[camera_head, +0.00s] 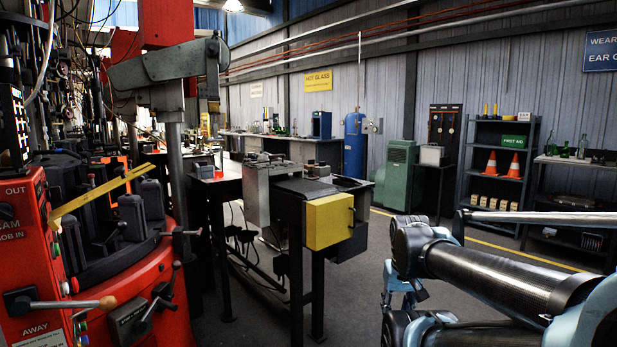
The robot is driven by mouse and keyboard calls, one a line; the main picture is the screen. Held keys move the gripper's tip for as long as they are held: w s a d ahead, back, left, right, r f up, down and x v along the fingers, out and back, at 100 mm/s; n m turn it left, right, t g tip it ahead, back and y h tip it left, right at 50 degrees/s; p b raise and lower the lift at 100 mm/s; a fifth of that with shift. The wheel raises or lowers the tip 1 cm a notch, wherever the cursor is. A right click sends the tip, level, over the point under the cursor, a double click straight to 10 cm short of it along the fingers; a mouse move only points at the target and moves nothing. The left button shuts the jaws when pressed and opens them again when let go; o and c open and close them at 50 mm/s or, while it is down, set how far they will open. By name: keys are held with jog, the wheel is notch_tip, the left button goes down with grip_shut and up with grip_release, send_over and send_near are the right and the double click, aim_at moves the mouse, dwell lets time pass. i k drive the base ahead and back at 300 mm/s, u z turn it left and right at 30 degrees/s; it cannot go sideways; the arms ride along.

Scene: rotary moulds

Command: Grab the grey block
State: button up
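A light grey metal block (257,196) stands upright at the left end of the dark work table (318,190) in the middle of the picture. A smaller grey piece (318,168) lies on the table behind it. Several dark grey mould blocks (131,217) stand on the red rotary machine at the left. I cannot tell which of these the task calls the grey block. My arm reaches in from the lower right, well apart from the table. I cannot make out my gripper in this view.
The red machine (128,290) has levers and a yellow bar (100,196) sticking out. A green cabinet (396,176), a blue cylinder (355,146) and a shelf (500,165) with cones stand behind. Open floor lies right of the table.

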aim_at(323, 171)
jog(key=u, duration=0.3)
jog(key=i, duration=0.95)
jog(key=z, duration=0.05)
